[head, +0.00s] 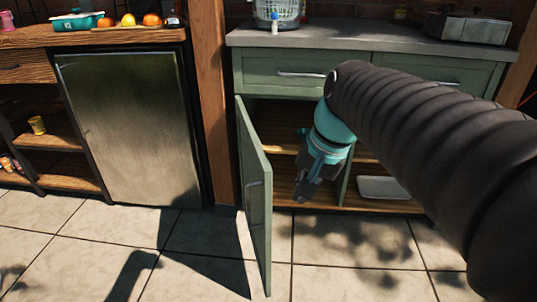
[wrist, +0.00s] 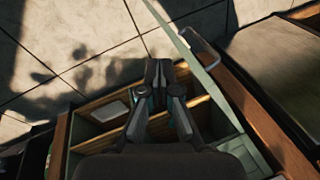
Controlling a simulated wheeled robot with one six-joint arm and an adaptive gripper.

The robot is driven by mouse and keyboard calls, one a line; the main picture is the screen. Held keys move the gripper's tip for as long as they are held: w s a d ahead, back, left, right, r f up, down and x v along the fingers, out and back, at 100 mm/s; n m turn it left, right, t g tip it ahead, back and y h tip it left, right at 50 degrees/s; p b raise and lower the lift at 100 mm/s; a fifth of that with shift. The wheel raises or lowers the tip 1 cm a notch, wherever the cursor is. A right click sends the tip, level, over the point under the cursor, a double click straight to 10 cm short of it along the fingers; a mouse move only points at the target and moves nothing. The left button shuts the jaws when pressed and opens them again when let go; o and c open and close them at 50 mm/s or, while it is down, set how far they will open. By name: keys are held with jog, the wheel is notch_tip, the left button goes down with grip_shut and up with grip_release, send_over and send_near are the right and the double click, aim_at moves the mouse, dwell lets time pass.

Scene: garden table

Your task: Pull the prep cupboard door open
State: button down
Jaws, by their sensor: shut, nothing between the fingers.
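The green prep cupboard door (head: 252,215) stands swung wide open to the left, roughly square to the cupboard front. Its bar handle (head: 254,184) is on the door's outer face, and the handle also shows in the wrist view (wrist: 200,46). My gripper (head: 302,197) is in front of the open cupboard, to the right of the door and apart from the handle. In the wrist view my gripper (wrist: 158,66) has its fingers together with nothing between them. The door's edge (wrist: 196,62) runs to the right of the fingers. The cupboard's inside shelf (head: 285,140) is exposed.
A pale tray (head: 383,188) lies in the cupboard's right compartment. Drawers (head: 300,73) and a grey counter (head: 330,40) are above. A steel fridge (head: 135,125) stands left of a wooden post (head: 211,100). Tiled floor (head: 200,235) in front is clear.

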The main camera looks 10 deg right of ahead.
jog(key=w+d+r+m+g+y+b, duration=0.15)
jog(key=w+d+m+y, duration=0.3)
jog(key=w, duration=0.45)
jog(key=w+d+r+m+g+y+b, duration=0.1)
jog(key=w+d+m+g+y, duration=0.15)
jog(key=w+d+m, duration=0.5)
jog(key=w+a+f+n+b, duration=0.1)
jog(key=a+f+b, duration=0.3)
jog(key=a, duration=0.8)
jog(key=shift+w+a+f+t, duration=0.25)
jog(key=shift+f+t, duration=0.15)
jog(key=shift+f, duration=0.85)
